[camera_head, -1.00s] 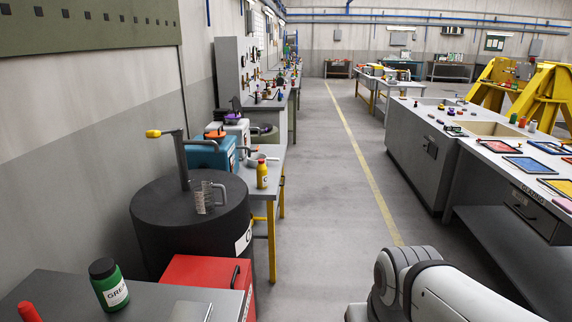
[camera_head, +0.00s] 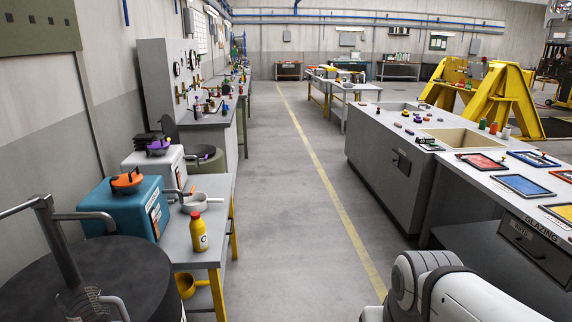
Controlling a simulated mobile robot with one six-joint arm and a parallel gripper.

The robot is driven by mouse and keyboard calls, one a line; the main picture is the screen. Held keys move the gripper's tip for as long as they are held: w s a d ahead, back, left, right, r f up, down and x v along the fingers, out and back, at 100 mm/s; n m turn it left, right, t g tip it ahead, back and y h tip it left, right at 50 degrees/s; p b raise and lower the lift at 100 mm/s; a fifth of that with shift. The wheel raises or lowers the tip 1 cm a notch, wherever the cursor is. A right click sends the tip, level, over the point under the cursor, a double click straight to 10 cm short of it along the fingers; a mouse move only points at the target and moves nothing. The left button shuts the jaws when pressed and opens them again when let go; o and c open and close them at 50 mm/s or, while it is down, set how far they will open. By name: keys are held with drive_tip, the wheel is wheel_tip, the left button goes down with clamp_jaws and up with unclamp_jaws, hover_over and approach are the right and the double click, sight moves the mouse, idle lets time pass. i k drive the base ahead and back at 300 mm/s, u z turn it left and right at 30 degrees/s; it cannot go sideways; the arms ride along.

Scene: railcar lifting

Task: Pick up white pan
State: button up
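A white pan (camera_head: 195,203) sits on the grey side table (camera_head: 187,233) along the left wall, between the yellow bottle and the teal box. Its rim and inside show, and a short handle seems to lie toward the back. My arm (camera_head: 440,290) shows at the lower right, with white and grey links. My gripper is not in this view, and the pan stands well away from the visible arm links.
A yellow bottle (camera_head: 198,232) stands just in front of the pan. A teal box (camera_head: 127,208) and a white box (camera_head: 157,163) stand beside it. A dark drum (camera_head: 95,272) is nearer. The aisle with a yellow line (camera_head: 335,205) is clear.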

sight(199, 201)
drive_tip(key=i, duration=1.55)
drive_tip(key=u, duration=0.55)
drive_tip(key=i, duration=2.05)
drive_tip(key=u, duration=0.5)
